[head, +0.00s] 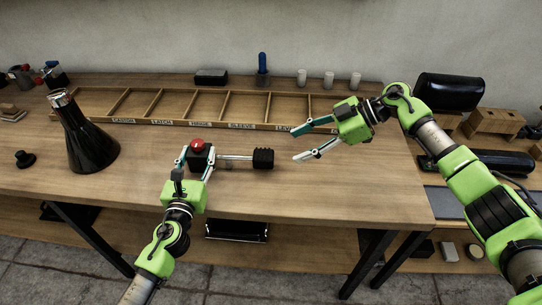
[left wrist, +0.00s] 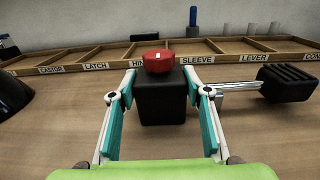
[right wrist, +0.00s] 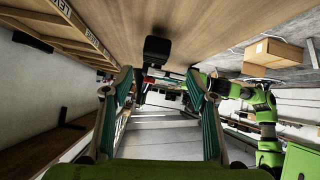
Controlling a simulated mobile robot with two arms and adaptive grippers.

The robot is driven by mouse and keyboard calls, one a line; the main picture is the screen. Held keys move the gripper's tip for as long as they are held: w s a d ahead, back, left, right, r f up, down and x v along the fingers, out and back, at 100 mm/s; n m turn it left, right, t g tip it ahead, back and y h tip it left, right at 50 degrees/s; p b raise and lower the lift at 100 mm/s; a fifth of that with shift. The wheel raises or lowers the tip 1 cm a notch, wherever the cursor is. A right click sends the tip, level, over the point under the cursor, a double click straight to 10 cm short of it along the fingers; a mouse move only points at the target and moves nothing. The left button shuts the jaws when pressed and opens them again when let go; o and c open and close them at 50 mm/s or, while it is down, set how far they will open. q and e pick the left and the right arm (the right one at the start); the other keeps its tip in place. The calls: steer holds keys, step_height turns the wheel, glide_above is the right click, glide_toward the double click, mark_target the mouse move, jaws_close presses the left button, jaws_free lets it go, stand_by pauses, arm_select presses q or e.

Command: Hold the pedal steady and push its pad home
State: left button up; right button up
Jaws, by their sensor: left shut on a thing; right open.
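The pedal lies on the workbench: a black block (head: 198,158) with a red knob (head: 197,145), a metal rod (head: 235,157) running right, and a black ribbed pad (head: 263,158) at the rod's far end. My left gripper (head: 196,166) has its fingers on both sides of the block; the left wrist view shows the block (left wrist: 161,98) between them. A length of bare rod shows between block and pad (left wrist: 288,82). My right gripper (head: 298,146) is open and empty, right of the pad and apart from it. The right wrist view shows the pad (right wrist: 157,48) ahead.
A divided wooden tray (head: 185,120) with labelled compartments runs along the back. A dark flask-shaped object (head: 87,135) and a small black knob (head: 25,159) stand at left. White cups (head: 328,80) and a blue-handled tool (head: 262,68) are behind. The bench front is clear.

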mark_target(271, 154)
steer(key=shift+m+h, duration=0.8)
steer(key=shift+h, duration=0.1)
steer(key=x, duration=0.7)
steer(key=w+a+r+x, duration=0.1)
steer(key=x, duration=0.2)
steer(key=shift+a+f, duration=0.15)
steer(key=shift+f, duration=0.1)
jaws_close()
steer(key=shift+a, duration=1.8)
arm_select(q)
steer(key=shift+d, duration=0.15)
arm_select(e)
jaws_free()
steer(key=shift+d, duration=0.2)
